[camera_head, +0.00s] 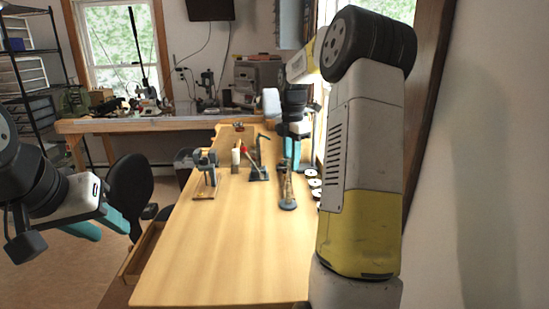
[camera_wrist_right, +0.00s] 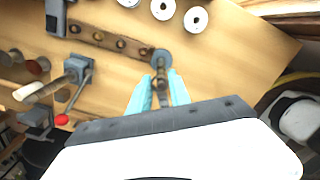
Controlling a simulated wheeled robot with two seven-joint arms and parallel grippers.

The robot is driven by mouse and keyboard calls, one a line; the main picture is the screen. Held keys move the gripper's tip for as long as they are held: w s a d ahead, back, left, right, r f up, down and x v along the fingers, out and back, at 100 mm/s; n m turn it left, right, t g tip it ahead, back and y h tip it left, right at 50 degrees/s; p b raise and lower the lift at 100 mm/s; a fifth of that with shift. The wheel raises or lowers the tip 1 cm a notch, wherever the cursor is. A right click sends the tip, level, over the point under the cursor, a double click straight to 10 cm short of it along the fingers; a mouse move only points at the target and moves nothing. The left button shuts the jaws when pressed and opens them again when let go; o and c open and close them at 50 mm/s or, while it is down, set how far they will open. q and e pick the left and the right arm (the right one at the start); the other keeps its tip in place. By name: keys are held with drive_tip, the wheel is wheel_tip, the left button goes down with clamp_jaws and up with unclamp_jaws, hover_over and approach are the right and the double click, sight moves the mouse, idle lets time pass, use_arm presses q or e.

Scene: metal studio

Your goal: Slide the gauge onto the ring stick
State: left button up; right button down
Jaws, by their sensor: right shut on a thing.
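My right gripper (camera_wrist_right: 160,88) is shut on a narrow grey-brown piece (camera_wrist_right: 162,88), which looks like the gauge; its outline is unclear. In the head view this gripper (camera_head: 292,153) is partly hidden behind my own arm, over the table's right side. Just below it stands a dark upright stick on a round base (camera_head: 287,203), which looks like the ring stick. In the wrist view its base (camera_wrist_right: 161,58) lies just beyond the fingertips. I cannot tell whether piece and stick touch. My left gripper (camera_head: 100,225) is open and empty, left of the table.
A small stand (camera_head: 206,180) and a dark-based tool (camera_head: 259,174) with a red-tipped handle stand left of the stick. Several white discs (camera_wrist_right: 196,19) lie along the right edge. A bar with holes (camera_wrist_right: 108,39) lies close to the stick. The table's near part (camera_head: 225,255) is clear.

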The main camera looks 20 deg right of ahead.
drive_tip(key=shift+s+f, duration=0.15)
drive_tip(key=shift+f, duration=0.15)
drive_tip(key=c, duration=1.1)
unclamp_jaws()
drive_tip(key=shift+c, duration=0.2)
drive_tip(key=shift+r, duration=0.15)
wheel_tip(320, 180, up, 8)
